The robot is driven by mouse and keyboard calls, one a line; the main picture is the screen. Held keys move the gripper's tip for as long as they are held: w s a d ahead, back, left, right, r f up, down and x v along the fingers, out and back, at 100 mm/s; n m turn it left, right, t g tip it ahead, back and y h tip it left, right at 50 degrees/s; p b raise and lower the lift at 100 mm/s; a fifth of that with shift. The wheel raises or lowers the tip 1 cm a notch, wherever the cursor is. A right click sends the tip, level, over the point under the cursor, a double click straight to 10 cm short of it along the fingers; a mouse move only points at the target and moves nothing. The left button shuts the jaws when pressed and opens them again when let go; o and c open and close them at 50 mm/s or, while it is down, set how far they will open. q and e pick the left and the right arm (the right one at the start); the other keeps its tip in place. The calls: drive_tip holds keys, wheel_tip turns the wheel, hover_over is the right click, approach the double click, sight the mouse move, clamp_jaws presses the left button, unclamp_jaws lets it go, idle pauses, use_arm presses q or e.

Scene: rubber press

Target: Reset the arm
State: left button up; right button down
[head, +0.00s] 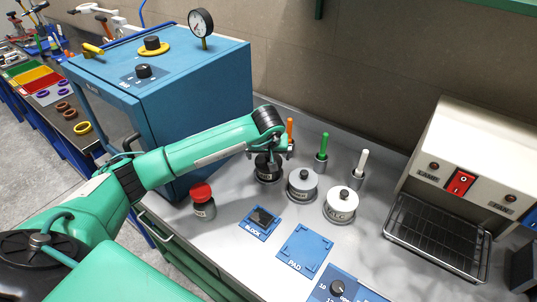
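My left arm (200,152) is green with black joints and comes in from the left, stretched across the grey bench. My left gripper (270,150) is at its far end, directly over a black-topped round pot (267,171). The gripper is small and partly hidden by the wrist, so I cannot tell whether its fingers are open or touch the pot. My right gripper is not in the head view.
A blue cabinet press (205,90) with a gauge stands behind the arm. Two white-lidded pots (303,184), a red-topped pot (203,200) and handled sticks (324,148) stand close by. A blue PAD plate (304,248) lies in front. A white oven (475,160) is right.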

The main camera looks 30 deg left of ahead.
use_arm(q)
drive_tip(key=shift+s+r+p, duration=0.15)
drive_tip(key=shift+r+p, duration=0.6)
drive_tip(key=shift+r, duration=1.15)
drive_tip(key=shift+d+r+p, duration=0.15)
drive_tip(key=shift+r+p, duration=0.55)
drive_tip(key=shift+r, duration=1.05)
clamp_jaws()
drive_tip(key=shift+f, duration=0.1)
drive_tip(key=shift+f+b, duration=0.35)
drive_tip(key=shift+f+b, duration=0.35)
drive_tip(key=shift+s+d+f+b, duration=0.1)
drive_tip(key=shift+s+f+b, duration=0.05)
drive_tip(key=shift+f+b, duration=0.7)
drive_tip(key=shift+s+d+f+b, duration=0.1)
drive_tip(key=shift+s+f+b, duration=0.05)
drive_tip(key=shift+f+b, duration=0.65)
